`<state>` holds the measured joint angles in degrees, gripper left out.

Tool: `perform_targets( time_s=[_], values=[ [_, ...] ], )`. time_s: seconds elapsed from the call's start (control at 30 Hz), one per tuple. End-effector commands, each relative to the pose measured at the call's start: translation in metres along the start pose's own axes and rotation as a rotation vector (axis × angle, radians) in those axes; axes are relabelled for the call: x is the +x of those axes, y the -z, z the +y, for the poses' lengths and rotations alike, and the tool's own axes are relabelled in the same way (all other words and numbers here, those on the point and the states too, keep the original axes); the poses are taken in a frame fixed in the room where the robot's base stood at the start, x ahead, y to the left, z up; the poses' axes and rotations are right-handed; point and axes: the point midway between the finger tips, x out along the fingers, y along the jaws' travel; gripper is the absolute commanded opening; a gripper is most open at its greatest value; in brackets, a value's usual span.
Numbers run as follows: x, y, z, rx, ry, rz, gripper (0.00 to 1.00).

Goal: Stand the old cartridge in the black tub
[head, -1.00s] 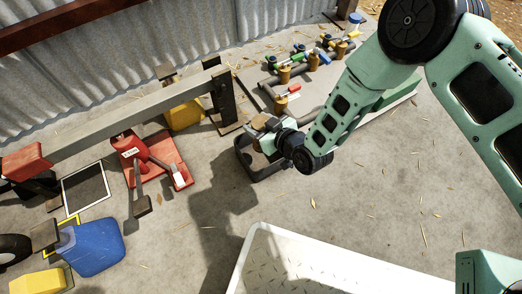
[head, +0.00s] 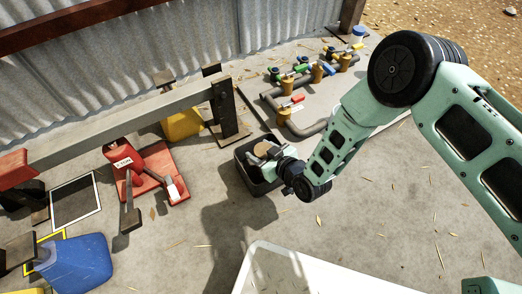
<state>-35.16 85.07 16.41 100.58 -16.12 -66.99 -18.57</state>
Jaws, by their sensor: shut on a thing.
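The black tub (head: 246,175) stands on the concrete floor near the middle of the head view, open at the top. My gripper (head: 262,151) is over and partly within the tub's opening, shut on a tan, round-ended thing (head: 263,146), which appears to be the old cartridge. Only its pale top shows; the lower part is hidden by the gripper and the tub. I cannot tell whether it touches the tub floor.
A pipe manifold with coloured valves (head: 298,128) lies behind the tub. A beam on a post (head: 226,108) stands to its left, with a red stand (head: 160,175) and a blue jug (head: 75,262). A white-rimmed tray (head: 300,262) is in front. Bare floor lies right.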

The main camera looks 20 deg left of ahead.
Motion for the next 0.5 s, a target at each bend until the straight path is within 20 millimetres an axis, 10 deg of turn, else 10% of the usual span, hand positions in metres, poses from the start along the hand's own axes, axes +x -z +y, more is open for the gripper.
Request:
perform_targets(
  time_s=[0.1, 0.5],
  values=[
    [0.0002, -0.0007, 0.0, 0.0, 0.0, 0.0, 0.73],
    [-0.0073, 0.0037, 0.0001, 0.0, 0.0, -0.003, 0.73]
  ],
)
